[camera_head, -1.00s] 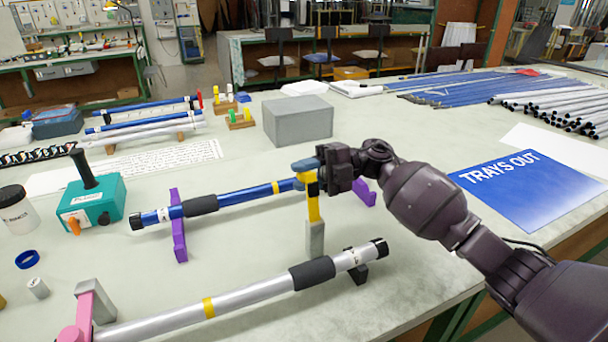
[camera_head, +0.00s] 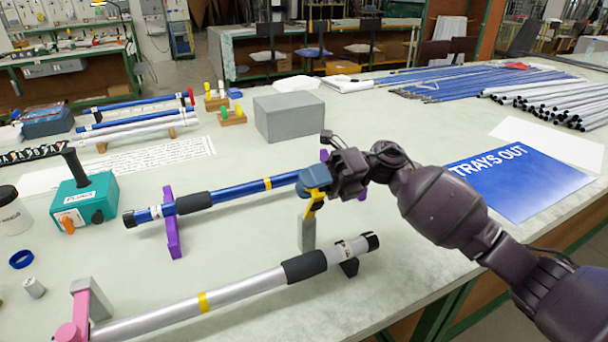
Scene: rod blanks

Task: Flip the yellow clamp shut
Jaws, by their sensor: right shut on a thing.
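The yellow clamp (camera_head: 312,205) stands on a grey post (camera_head: 307,233) at the right end of the blue rod (camera_head: 232,192). Its yellow arm leans to the right above the post. My right gripper (camera_head: 316,181) is shut on the yellow clamp's upper part and hides much of it and the rod's end. The blue rod has a black grip and yellow band and lies across a purple cradle (camera_head: 172,235). A second purple cradle is mostly hidden behind the gripper. My left gripper is not in view.
A silver rod (camera_head: 245,290) lies in front, with a pink clamp (camera_head: 78,318) at its left end. A teal box (camera_head: 86,200) stands left, a grey block (camera_head: 288,117) behind. A blue "TRAYS OUT" sheet (camera_head: 520,180) lies right. The table's middle is mostly clear.

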